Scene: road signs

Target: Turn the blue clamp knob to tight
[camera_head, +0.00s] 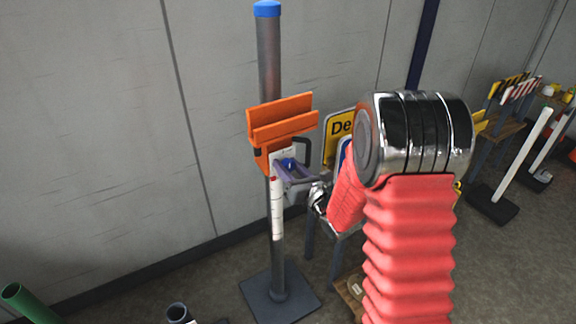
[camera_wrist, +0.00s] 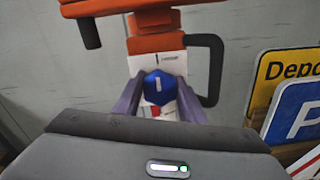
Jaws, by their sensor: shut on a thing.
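The blue clamp knob (camera_wrist: 153,92) sits on a white plate (camera_wrist: 172,66) below an orange clamp. My gripper (camera_wrist: 158,88) has its purple fingers on the left and right of the knob, shut on it. A white line on the knob stands nearly upright. A short dark mark with lettering too small to read is above the knob; a red patch (camera_wrist: 155,111) is below it. In the head view the knob (camera_head: 289,163) is a small blue spot, partly hidden by my gripper (camera_head: 287,176).
The orange clamp (camera_head: 283,120) is on a grey post (camera_head: 268,60) with a blue cap. A black handle (camera_wrist: 216,70) is close to the right of the knob. Yellow (camera_wrist: 290,70) and blue (camera_wrist: 297,112) signs stand further right. A grey wall is behind.

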